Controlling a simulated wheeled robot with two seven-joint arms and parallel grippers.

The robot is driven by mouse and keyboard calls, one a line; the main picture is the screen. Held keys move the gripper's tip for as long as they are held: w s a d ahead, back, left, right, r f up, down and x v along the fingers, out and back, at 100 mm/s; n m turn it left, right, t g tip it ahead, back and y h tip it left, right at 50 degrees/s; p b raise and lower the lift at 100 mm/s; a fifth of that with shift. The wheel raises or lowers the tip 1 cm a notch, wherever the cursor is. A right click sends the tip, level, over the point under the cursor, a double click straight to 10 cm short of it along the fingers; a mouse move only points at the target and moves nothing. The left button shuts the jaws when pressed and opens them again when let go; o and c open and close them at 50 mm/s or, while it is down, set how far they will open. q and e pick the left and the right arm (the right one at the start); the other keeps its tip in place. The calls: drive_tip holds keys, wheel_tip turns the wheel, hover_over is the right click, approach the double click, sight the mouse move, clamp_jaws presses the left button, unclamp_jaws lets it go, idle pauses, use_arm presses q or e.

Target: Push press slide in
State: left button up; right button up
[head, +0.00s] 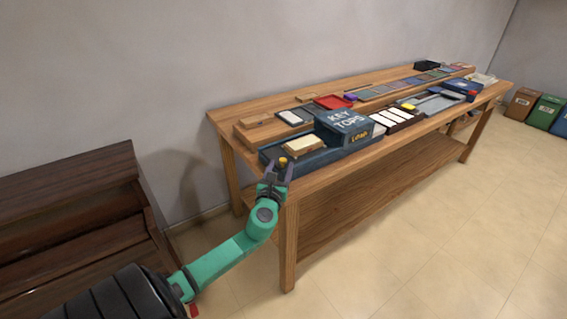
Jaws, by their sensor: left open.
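The blue press (343,128), lettered "KEY TOPS", stands at the near left end of the wooden workbench. Its slide sticks out to the left and carries a pale wooden key piece (303,144). A small yellow knob (283,161) sits at the slide's near left end. My left gripper (281,169) is open, with its fingers at the knob. I cannot tell whether they touch it. My right gripper is out of view.
The workbench (287,235) also holds a red tray (333,102), a box of white key tops (392,117), a grey tray (432,104) and several tiles. A dark wooden piano (75,215) stands at left. Colored bins (545,111) stand far right. The floor in front is clear.

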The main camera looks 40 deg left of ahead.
use_arm(q)
drive_tip(key=shift+x, duration=1.35)
clamp_jaws()
drive_tip(key=shift+s, duration=0.1)
